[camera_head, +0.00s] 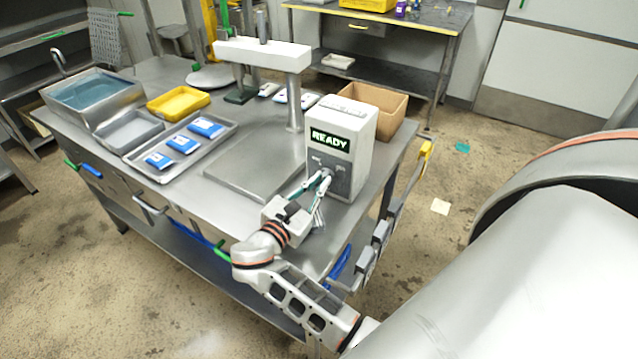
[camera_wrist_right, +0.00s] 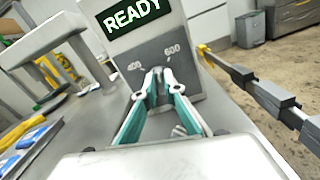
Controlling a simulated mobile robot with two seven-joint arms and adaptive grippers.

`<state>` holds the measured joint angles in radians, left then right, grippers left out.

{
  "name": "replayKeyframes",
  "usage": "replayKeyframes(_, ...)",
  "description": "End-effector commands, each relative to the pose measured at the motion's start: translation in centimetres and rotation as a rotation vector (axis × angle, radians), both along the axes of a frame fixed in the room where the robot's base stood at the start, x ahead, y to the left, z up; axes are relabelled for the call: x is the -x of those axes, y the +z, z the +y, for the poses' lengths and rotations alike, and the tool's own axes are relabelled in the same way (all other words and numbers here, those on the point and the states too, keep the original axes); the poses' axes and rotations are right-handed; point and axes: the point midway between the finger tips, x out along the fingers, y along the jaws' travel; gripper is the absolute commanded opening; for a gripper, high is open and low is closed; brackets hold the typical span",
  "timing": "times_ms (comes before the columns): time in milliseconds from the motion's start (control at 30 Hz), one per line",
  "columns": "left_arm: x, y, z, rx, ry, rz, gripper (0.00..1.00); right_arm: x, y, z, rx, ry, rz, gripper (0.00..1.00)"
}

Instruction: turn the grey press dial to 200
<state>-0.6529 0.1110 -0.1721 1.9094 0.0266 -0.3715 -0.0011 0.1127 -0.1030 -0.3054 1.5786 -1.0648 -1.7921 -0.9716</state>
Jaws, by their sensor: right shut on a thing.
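The press control box (camera_head: 348,137) is white with a lit READY screen (camera_head: 330,139) and stands on the steel table. The grey dial panel is on its front below the screen; in the right wrist view the panel (camera_wrist_right: 187,62) shows the marks 400 and 600. My right gripper (camera_head: 326,176) reaches the panel, and its fingers (camera_wrist_right: 157,82) are shut on the dial at the panel's middle. The fingertips hide most of the dial, so its pointer and the 200 mark cannot be made out. My left gripper is not in view.
The press frame (camera_head: 262,52) with its steel plate stands left of the box. A steel tray (camera_head: 222,127) with blue packs, a yellow tray (camera_head: 178,102) and a water basin (camera_head: 90,89) are further left. A cardboard box (camera_head: 391,107) stands behind the control box.

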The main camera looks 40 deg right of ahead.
Motion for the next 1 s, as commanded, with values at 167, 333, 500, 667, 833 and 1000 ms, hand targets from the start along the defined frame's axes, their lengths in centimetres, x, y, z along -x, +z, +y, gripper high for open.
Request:
replayKeyframes(167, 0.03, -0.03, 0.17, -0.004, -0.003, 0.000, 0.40, -0.01, 0.02, -0.07, 0.008, -0.001, 0.017, 0.00)
replayKeyframes(333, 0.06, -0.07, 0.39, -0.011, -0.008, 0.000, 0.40, -0.02, 0.02, -0.08, 0.009, -0.001, 0.019, 0.00)
replayKeyframes(500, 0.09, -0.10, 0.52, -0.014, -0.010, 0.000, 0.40, -0.02, 0.03, -0.08, 0.008, -0.001, 0.018, 0.12)
replayKeyframes(667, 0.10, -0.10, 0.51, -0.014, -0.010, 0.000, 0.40, -0.01, 0.03, -0.07, 0.008, -0.001, 0.017, 0.26)
replayKeyframes(833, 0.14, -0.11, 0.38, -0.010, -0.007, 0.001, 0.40, -0.01, 0.02, -0.04, 0.007, 0.000, 0.018, 0.26)
replayKeyframes(1000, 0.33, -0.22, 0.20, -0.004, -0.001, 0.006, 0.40, -0.03, 0.70, -0.02, 0.006, 0.000, 0.015, 0.26)
